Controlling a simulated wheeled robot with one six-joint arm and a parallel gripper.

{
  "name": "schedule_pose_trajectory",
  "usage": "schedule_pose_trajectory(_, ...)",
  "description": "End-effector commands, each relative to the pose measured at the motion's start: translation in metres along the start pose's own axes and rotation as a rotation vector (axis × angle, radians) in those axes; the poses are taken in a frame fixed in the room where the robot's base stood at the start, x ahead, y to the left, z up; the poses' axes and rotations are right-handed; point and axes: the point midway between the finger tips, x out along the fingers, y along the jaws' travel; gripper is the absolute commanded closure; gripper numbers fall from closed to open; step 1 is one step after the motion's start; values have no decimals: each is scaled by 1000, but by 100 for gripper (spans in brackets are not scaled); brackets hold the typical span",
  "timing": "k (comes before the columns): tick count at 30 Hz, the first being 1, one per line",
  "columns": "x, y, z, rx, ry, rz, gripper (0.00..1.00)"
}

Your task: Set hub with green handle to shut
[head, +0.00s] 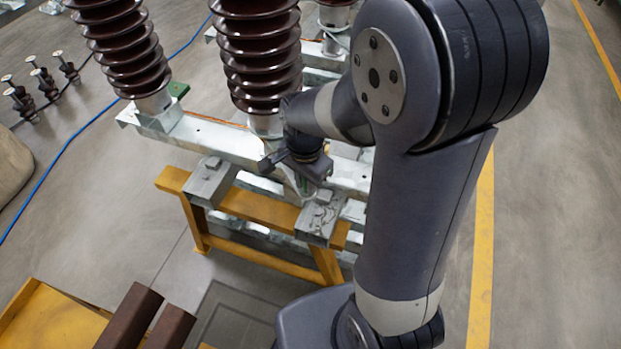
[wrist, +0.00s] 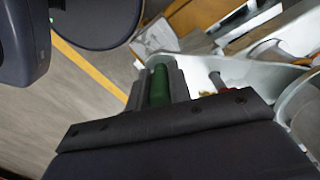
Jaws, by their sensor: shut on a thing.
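The green handle (wrist: 159,88) stands between the two fingers of my gripper (wrist: 158,76) in the wrist view. The fingers are shut on it, one on each side. In the head view my gripper (head: 297,179) is at the front of the galvanised frame, below the middle brown insulator. There the handle is mostly hidden by my gripper. A pale metal part (wrist: 255,75), which may belong to the hub, lies to the right of the handle in the wrist view. I cannot tell the hub's setting from these frames.
A rod with a red part (wrist: 218,83) stands just right of my gripper. Brown ribbed insulators (head: 258,55) rise behind it. A yellow trestle (head: 262,212) supports the galvanised frame (head: 215,140). A blue cable (head: 70,143) lies on the floor at left. Open floor (head: 555,200) is at right.

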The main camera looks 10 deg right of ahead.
Motion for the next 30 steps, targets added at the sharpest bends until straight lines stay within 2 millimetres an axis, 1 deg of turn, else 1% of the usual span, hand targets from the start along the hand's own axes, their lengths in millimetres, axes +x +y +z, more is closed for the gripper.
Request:
schedule_pose_trajectory(9,-1,-1,1,-3,-2,-2,100)
schedule_pose_trajectory(10,-1,-1,1,-3,-2,-2,78)
schedule_pose_trajectory(17,0,-1,1,-2,-1,-2,59)
schedule_pose_trajectory(25,-2,-1,0,-1,0,-3,59)
schedule_pose_trajectory(28,-12,-2,0,-2,2,-6,59)
schedule_pose_trajectory(30,-23,-2,0,-2,2,-8,59)
